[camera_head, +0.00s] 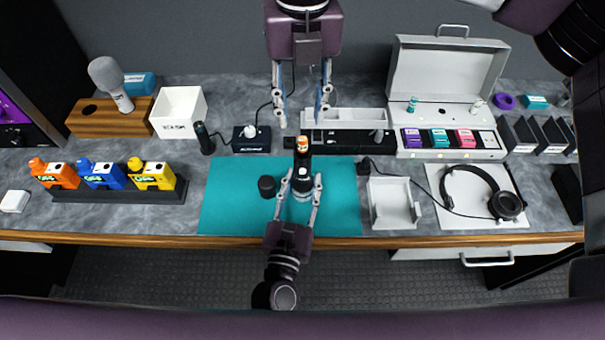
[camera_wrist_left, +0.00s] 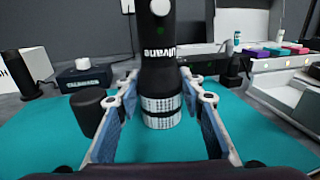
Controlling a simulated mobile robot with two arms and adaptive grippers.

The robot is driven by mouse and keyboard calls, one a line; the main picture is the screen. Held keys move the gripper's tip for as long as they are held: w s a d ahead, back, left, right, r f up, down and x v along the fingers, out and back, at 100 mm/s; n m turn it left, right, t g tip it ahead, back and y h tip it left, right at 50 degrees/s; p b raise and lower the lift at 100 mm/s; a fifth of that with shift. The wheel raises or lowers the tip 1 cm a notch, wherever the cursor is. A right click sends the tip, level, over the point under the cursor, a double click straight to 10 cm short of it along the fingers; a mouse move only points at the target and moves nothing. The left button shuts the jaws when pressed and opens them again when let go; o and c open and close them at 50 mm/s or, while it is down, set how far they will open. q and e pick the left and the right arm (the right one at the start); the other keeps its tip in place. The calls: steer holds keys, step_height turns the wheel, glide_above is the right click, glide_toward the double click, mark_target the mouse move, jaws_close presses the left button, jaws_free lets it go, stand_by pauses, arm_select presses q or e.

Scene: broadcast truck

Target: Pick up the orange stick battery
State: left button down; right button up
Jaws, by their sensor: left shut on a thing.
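An orange tip (camera_head: 302,142), which looks like the end of the orange stick battery, shows at the top of a black and silver handheld microphone body (camera_head: 302,174). The rest of it is hidden. The body stands upright over the teal mat and also shows in the left wrist view (camera_wrist_left: 160,75), its top cut off. My left gripper (camera_head: 300,182) is shut on the body, a finger on each side. My right gripper (camera_head: 302,108) hangs above and beyond the orange tip, fingers pointing down, apart and empty. A black cylindrical cap (camera_head: 267,187) stands on the mat left of the body.
The teal mat (camera_head: 228,210) is otherwise bare. A white tray (camera_head: 392,203) and headphones (camera_head: 472,192) lie to the right. Orange, blue and yellow units stand in a dark rack (camera_head: 120,196) at left.

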steer(key=s+a+m+g+y, duration=0.4)
steer(key=s+a+g+y, duration=0.3)
steer(key=s+a+y, duration=0.65)
steer(key=d+r+m+t+y, duration=0.1)
steer(key=d+m+t+y, duration=0.25)
steer(key=y, duration=0.25)
steer(key=m+t+h, duration=0.7)
steer(key=m+t, duration=1)
steer(key=m, duration=0.4)
glide_toward(306, 143)
steer(key=shift+g, duration=0.25)
steer(key=shift+x, duration=2.9)
steer(key=shift+r+x, duration=0.2)
steer(key=shift+x, duration=1.7)
steer(key=shift+w+a, duration=0.35)
steer(key=shift+w, duration=0.2)
